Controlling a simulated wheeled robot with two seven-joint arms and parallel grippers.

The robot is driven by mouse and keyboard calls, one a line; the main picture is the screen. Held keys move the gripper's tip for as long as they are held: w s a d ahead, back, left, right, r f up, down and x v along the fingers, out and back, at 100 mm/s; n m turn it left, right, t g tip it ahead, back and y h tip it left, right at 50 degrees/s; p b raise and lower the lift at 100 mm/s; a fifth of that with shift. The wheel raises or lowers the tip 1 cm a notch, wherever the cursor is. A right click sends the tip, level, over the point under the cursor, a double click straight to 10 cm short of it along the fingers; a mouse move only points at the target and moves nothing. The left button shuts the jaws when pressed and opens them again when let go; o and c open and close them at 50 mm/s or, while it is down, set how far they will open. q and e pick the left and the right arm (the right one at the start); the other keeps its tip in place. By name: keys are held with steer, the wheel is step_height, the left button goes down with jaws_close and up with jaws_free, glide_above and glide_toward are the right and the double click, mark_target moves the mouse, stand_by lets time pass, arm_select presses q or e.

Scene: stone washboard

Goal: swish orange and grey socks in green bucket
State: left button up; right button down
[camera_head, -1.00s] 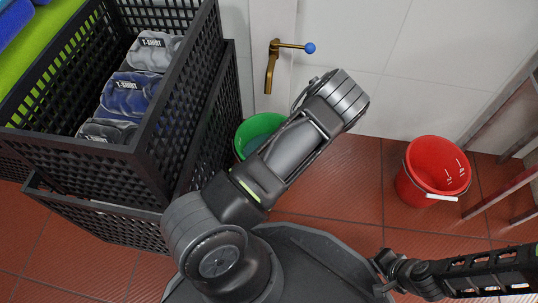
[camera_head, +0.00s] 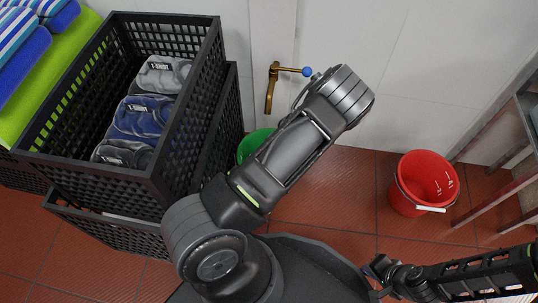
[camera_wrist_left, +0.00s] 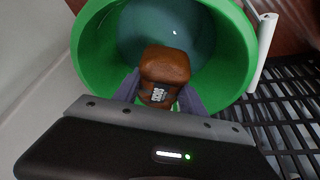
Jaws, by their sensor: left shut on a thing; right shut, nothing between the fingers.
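The green bucket (camera_head: 252,147) stands on the floor by the wall, mostly hidden behind my left arm in the head view. The left wrist view looks into its mouth, past its green rim (camera_wrist_left: 88,52), to a dark teal inside. My left gripper (camera_wrist_left: 158,94) is shut on a brown-orange sock bundle (camera_wrist_left: 165,68) with a small label, at the bucket's opening. I cannot tell whether the bundle touches the teal surface. No grey sock can be made out. My right gripper (camera_head: 379,272) is shut and empty at the lower right, away from the buckets.
A black crate (camera_head: 188,120) with folded grey and blue T-shirts (camera_head: 140,117) stands at the left, on another black crate. A red bucket (camera_head: 405,197) with a white handle stands right, near a metal rack (camera_head: 500,170). A brass tap (camera_head: 272,90) is on the wall. Red tiled floor between is clear.

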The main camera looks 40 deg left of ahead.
arm_select(q)
steer(key=shift+r+p, duration=2.35)
steer(key=shift+r, duration=1.25)
